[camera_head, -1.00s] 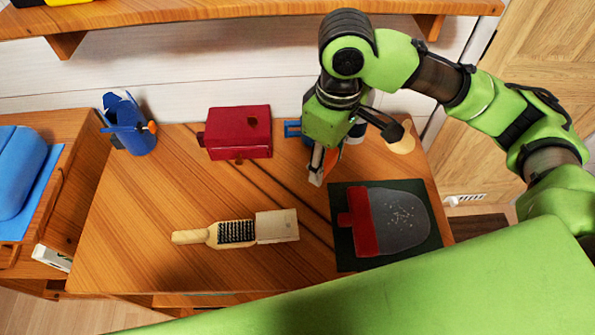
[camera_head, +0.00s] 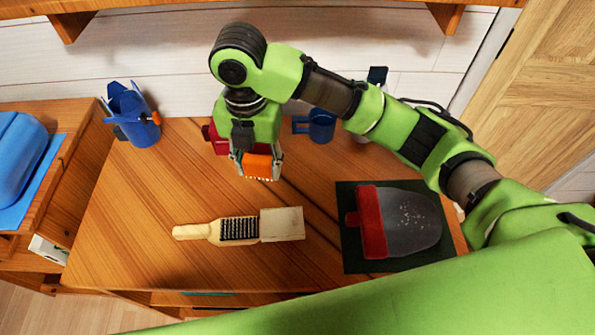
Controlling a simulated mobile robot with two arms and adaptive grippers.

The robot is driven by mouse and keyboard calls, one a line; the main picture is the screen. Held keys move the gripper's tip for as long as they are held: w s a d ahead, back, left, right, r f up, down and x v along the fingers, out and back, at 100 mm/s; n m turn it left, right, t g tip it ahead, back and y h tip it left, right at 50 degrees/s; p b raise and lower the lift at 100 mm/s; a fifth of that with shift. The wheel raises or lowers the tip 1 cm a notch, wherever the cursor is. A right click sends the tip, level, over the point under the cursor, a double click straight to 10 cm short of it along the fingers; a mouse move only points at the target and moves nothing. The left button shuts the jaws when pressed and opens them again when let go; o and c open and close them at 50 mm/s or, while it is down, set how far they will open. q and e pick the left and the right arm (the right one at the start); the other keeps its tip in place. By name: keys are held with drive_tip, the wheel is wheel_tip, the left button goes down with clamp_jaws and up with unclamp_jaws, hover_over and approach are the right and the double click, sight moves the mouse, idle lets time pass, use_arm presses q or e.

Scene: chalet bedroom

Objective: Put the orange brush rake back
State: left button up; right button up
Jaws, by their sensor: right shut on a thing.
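My right gripper (camera_head: 256,172) is over the desk, pointing down, shut on the orange brush rake (camera_head: 258,166). Only an orange, block-like part of the rake shows between the fingers; the rest is hidden by the gripper. It appears to be held above the desk top, in front of the red box. My left gripper is not in view.
On the desk (camera_head: 130,205) lie a wooden brush (camera_head: 236,230) with dark bristles and a red-and-grey dustpan-like thing (camera_head: 405,222) on a dark mat (camera_head: 353,258). A blue jagged-rimmed holder (camera_head: 138,122), a mostly hidden red box (camera_head: 215,137) and a blue mug (camera_head: 319,127) stand behind.

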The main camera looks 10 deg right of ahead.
drive_tip(key=shift+a+f+n, duration=0.2)
drive_tip(key=shift+a+n, duration=0.3)
drive_tip(key=shift+n, duration=0.4)
drive_tip(key=shift+w+d+f, duration=0.1)
drive_tip(key=shift+w+d, duration=0.05)
drive_tip(key=shift+w, duration=0.05)
drive_tip(key=w+d+f+p, duration=0.1)
drive_tip(key=w+d+f, duration=0.1)
drive_tip(key=d, duration=0.1)
drive_tip(key=w+d+f+p, duration=0.1)
drive_tip(key=w+d+f, duration=0.4)
drive_tip(key=d+f, duration=0.1)
drive_tip(key=shift+w+d+p, duration=0.15)
drive_tip(key=shift+d+p, duration=0.15)
drive_tip(key=shift+p, duration=0.1)
drive_tip(key=shift+w+d+f, duration=0.25)
drive_tip(key=shift+d+f, duration=0.1)
drive_tip(key=shift+f, duration=0.25)
drive_tip(key=f, duration=0.3)
drive_tip(key=shift+w+d+f+p, duration=0.1)
drive_tip(key=shift+w+d+p, duration=0.1)
drive_tip(key=shift+p, duration=0.1)
drive_tip(key=shift+f, duration=0.2)
